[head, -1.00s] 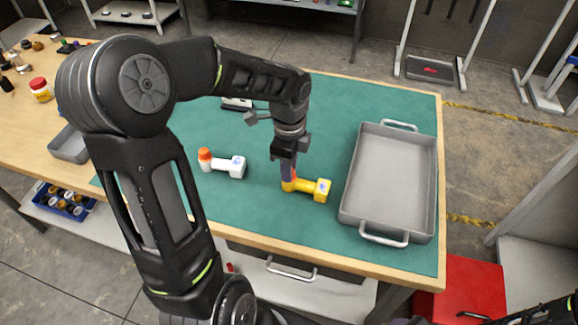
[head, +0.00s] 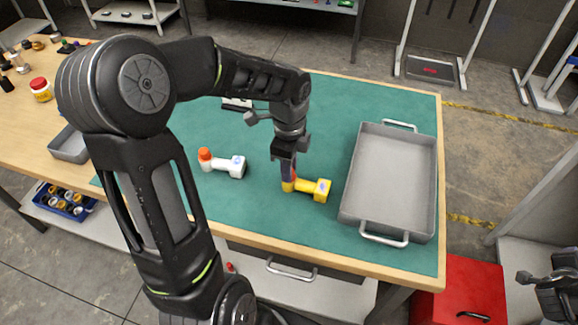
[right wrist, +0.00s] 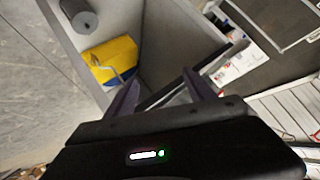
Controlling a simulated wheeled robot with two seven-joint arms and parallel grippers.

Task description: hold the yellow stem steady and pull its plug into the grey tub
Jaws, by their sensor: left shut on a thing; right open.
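The yellow stem (head: 318,189) lies on the green mat, left of the grey tub. My left gripper (head: 289,181) comes down from above and is shut on the stem's left end. A little orange shows at that end beside the fingers; the fingers hide most of it, so I cannot make out the plug clearly. The grey tub (head: 396,229) is empty, with a handle at its near and far ends. My right gripper (head: 540,280) is off the table at the lower right of the head view. Its fingers stand apart and empty in the right wrist view (right wrist: 160,95).
A white stem (head: 232,166) with an orange plug (head: 205,155) lies left of the yellow one. A red cabinet (head: 462,290) stands by the table's near right corner. The green mat (head: 260,220) is bare in front of the stems. Small bottles stand at the far left.

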